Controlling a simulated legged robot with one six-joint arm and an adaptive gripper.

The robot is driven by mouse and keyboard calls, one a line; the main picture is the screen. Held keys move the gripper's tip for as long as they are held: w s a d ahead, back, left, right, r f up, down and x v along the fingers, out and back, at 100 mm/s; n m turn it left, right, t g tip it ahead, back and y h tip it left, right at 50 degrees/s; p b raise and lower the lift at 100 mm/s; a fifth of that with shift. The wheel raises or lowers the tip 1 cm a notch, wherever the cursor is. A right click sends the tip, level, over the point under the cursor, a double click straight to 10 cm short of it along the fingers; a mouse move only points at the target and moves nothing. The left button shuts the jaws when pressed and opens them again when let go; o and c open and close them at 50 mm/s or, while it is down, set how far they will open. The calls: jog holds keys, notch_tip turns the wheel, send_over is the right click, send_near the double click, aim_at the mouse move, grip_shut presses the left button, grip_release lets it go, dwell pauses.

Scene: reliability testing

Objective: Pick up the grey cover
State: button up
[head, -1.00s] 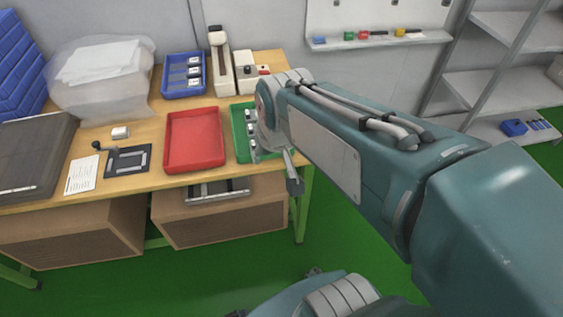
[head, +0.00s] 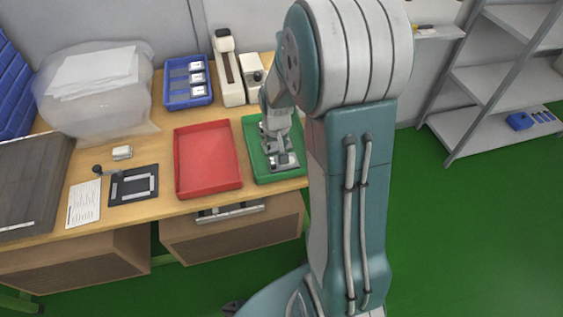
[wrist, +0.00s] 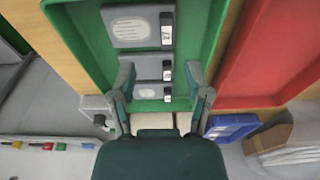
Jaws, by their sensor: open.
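Flat grey pieces with dark, white-labelled ends lie in the green tray (head: 262,179); they look like the grey covers. In the wrist view, the largest grey cover (wrist: 130,28) lies in the green tray (wrist: 211,30), and smaller grey pieces (wrist: 146,68) lie nearer my gripper. My gripper (wrist: 161,78) is open, with its two fingers on either side of the smaller pieces and nothing visibly held. In the head view my gripper (head: 274,152) points down over the green tray and hides part of its contents. I cannot tell whether the fingers touch a piece.
A red tray (head: 207,190) stands empty to the left of the green one. A blue tray (head: 170,104) with labelled grey pieces is behind it. Upright devices (head: 228,75) stand at the back. A clear bag (head: 95,110) and black plate (head: 121,197) are left.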

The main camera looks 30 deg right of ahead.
aim_at(272, 161)
jog(key=f, duration=0.4)
jog(key=w+f, duration=0.1)
jog(key=f, duration=0.2)
jog(key=shift+a, duration=0.3)
grip_shut()
